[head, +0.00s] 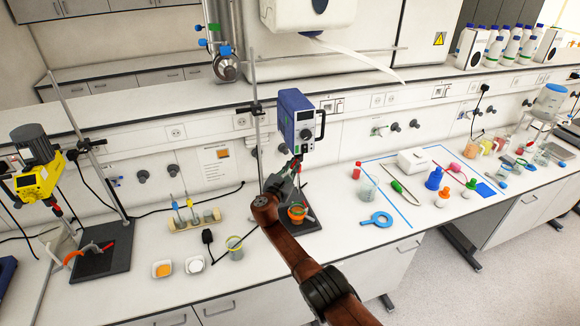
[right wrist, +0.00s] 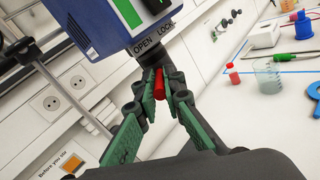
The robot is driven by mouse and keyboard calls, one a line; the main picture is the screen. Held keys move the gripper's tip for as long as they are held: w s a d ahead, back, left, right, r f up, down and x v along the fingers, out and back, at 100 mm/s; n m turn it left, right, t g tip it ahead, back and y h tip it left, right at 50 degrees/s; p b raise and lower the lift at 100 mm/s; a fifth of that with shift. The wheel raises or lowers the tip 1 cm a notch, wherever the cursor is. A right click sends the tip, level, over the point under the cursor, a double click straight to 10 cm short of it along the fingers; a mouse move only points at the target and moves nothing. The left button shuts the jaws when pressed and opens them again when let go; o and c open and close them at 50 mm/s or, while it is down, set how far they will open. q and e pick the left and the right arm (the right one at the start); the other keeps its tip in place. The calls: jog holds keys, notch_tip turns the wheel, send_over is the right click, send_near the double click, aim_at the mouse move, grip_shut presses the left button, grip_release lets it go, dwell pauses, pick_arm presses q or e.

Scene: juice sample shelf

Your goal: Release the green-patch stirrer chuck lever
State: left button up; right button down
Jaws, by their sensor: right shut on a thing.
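The blue overhead stirrer (head: 297,118) is clamped to a stand rod in the middle of the bench. In the right wrist view its housing shows a green patch (right wrist: 128,12). Below it is a dark collar marked "OPEN" and "LOCK" (right wrist: 152,36). A red chuck lever (right wrist: 160,90) sticks out under the collar. My right gripper (right wrist: 166,84) has its green-padded fingers on either side of the lever, shut on it. In the head view my right gripper (head: 285,183) is under the stirrer and hides the chuck. My left gripper is not in view.
A yellow stirrer (head: 38,182) stands at the left. A beaker (head: 235,247) and small dishes (head: 162,269) are in front.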

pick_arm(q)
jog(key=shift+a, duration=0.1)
pick_arm(e)
jog(key=shift+w+r, duration=0.1)
jog(key=shift+r, duration=0.3)
jog(key=c, duration=2.4)
grip_release()
jog(key=o, duration=0.4)
jog(key=shift+w+f, duration=0.1)
jog(key=shift+f, duration=0.15)
jog(key=shift+c, duration=0.2)
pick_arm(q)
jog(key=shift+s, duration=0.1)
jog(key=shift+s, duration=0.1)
pick_arm(e)
jog(key=shift+v, duration=0.75)
jog(key=v, duration=1)
jog(key=shift+s+a, duration=0.2)
jog(key=shift+s, duration=0.1)
